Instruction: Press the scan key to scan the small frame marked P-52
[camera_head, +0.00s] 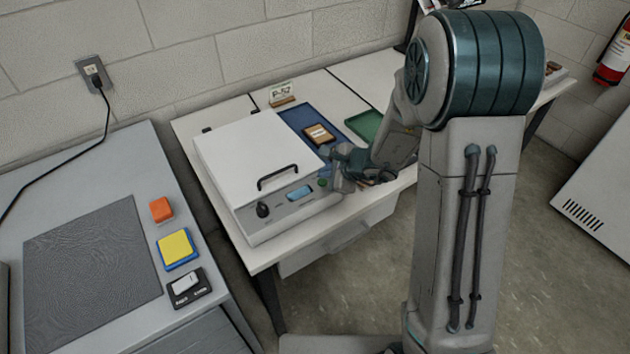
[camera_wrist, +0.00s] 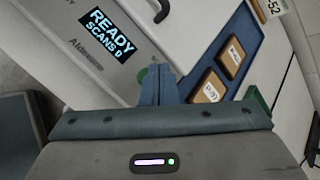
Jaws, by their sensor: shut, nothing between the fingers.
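The white scanner (camera_head: 245,160) stands on the table with its lid down; a dark handle (camera_head: 277,177) is on the lid. Its display (camera_wrist: 111,36) reads READY, SCANS 0 in the wrist view. A round green key (camera_wrist: 142,76) on the front panel is partly hidden behind my fingertips. My gripper (camera_wrist: 160,72) is shut and empty, its tips at the key; I cannot tell whether they touch it. In the wrist view two small wooden frames, one upper (camera_wrist: 231,57) and one lower (camera_wrist: 208,87), lie in the blue tray (camera_head: 295,114). Their marks are unreadable. The lid hides the scanner's inside.
A card (camera_head: 281,93) behind the blue tray ends in 52 in the wrist view. A green tray (camera_head: 365,124) lies to the right, partly behind my arm. The left grey bench holds a dark mat (camera_head: 90,265), an orange block (camera_head: 161,209) and a yellow-and-blue pad (camera_head: 176,248).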

